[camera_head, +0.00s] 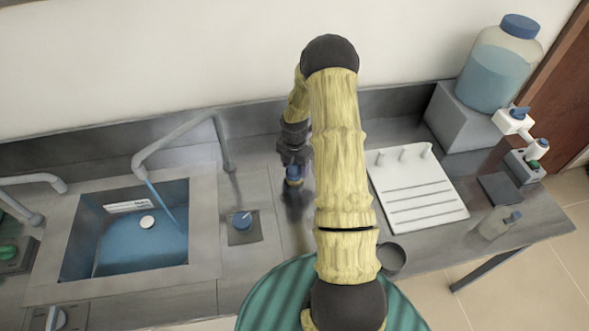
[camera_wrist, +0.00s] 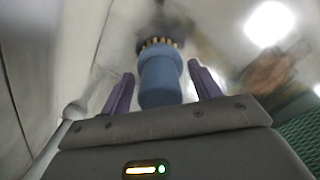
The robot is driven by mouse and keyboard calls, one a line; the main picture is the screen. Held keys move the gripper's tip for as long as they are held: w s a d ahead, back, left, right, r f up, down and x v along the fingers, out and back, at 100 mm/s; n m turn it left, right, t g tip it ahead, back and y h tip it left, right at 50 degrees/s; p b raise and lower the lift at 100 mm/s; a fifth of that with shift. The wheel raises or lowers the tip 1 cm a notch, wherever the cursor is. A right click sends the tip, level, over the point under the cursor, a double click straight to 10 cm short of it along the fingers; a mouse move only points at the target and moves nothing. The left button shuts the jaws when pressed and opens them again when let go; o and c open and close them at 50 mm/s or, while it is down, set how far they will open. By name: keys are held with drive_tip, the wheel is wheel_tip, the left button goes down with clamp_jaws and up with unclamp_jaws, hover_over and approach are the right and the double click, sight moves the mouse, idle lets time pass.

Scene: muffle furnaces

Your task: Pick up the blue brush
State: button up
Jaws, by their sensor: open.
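The blue brush (camera_wrist: 160,80) shows in the wrist view as a blue cylindrical body with a ring of pale bristles at its far end. It lies between the two purple fingers of my gripper (camera_wrist: 160,92), with a visible gap on each side. My gripper is open. In the head view, my gripper (camera_head: 294,168) points down over the counter left of my arm's large links. A small part of the blue brush (camera_head: 294,182) shows below it. The rest is hidden by the gripper, and I cannot tell whether the brush touches the counter.
A white rack (camera_head: 415,190) with pegs, a blue-capped jug (camera_head: 495,70) and a small bottle (camera_head: 497,224) stand at right. A dark cup (camera_head: 392,258) is near the front edge.

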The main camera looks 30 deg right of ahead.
idle(0.5)
drive_tip(key=c, duration=0.7)
wheel_tip(320, 180, up, 10)
drive_tip(key=shift+b, duration=1.25)
